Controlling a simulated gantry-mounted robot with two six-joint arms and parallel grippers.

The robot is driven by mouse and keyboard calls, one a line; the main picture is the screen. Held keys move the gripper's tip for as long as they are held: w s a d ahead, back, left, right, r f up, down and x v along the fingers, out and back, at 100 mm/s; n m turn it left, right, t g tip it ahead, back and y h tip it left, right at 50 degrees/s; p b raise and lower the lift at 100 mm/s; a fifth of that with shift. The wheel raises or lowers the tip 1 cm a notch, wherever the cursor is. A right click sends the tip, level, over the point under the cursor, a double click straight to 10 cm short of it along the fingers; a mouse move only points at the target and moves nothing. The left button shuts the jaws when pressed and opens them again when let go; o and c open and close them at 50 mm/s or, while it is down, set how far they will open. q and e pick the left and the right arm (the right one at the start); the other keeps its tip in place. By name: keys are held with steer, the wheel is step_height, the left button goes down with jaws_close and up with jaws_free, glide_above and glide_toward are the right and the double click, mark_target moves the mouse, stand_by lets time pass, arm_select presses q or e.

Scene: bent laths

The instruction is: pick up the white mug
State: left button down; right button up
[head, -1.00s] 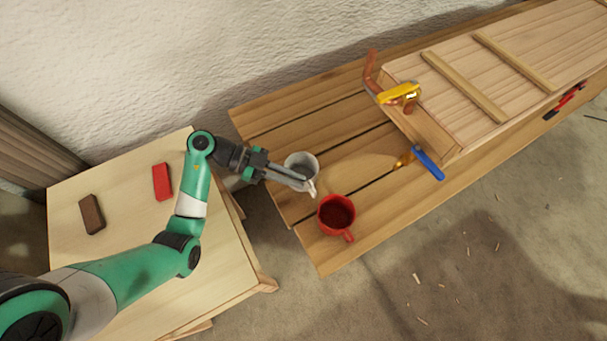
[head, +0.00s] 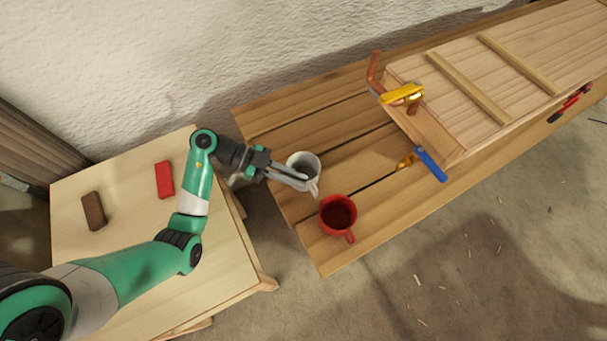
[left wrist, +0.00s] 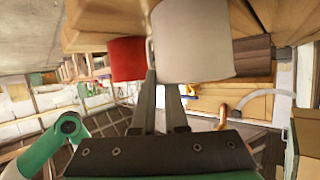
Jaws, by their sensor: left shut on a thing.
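The white mug (head: 304,160) stands upright at the near-left end of the slatted wooden bench in the head view, its handle toward the lower right. My left gripper (head: 304,181) reaches in from the left and is shut on the mug. In the left wrist view the white mug (left wrist: 193,45) fills the upper middle, right at the tips of my fingers (left wrist: 162,80). I cannot tell whether the mug touches the bench or is slightly above it. My right gripper is not in view.
A red mug (head: 338,214) with dark contents stands close to the white mug, toward the bench's front edge. A blue-handled clamp (head: 430,165) and a yellow clamp (head: 403,94) are farther right by a wooden panel (head: 500,75). A side table (head: 140,235) holds red and brown blocks.

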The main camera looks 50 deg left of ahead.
arm_select(q)
step_height(320, 180, up, 4)
steer(key=p, duration=0.3)
steer(key=shift+r+p, duration=0.1)
steer(key=shift+p, duration=0.2)
steer(key=s+d+r+p, duration=0.8)
steer(key=s+d, duration=0.1)
steer(key=d, duration=0.1)
steer(key=shift+d+r, duration=0.4)
